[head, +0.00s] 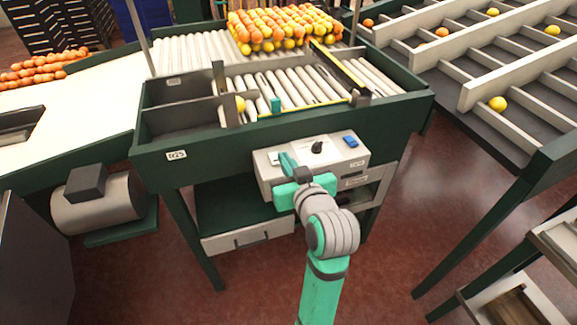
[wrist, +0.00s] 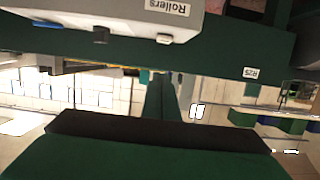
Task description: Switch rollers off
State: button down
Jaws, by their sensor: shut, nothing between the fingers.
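The control box (head: 335,153) is light grey and sits on the front of the green roller table. In the head view a black knob (head: 317,147) stands on its top, with a blue switch (head: 351,141) to the right. My gripper (head: 287,162) is shut and empty at the box's left part, partly covering it. I cannot tell whether it touches the box. In the wrist view the box (wrist: 110,15) shows at the top, upside down, with a "Rollers" label (wrist: 167,7), the knob (wrist: 100,36) and the blue switch (wrist: 45,24). The knob's setting is unclear.
The roller table (head: 290,85) carries a heap of oranges (head: 285,28) at the back and a lone one (head: 240,104) near the front. A sorting rack (head: 480,65) stands at right, a white sloping surface (head: 90,110) at left. A drawer (head: 248,238) is below the table.

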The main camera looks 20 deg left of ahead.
send_over(280, 170)
notch_tip(280, 170, down, 2)
jog(key=shift+a, duration=0.1)
notch_tip(280, 170, down, 2)
jog(key=shift+s+f, duration=0.1)
jog(key=shift+f, duration=0.65)
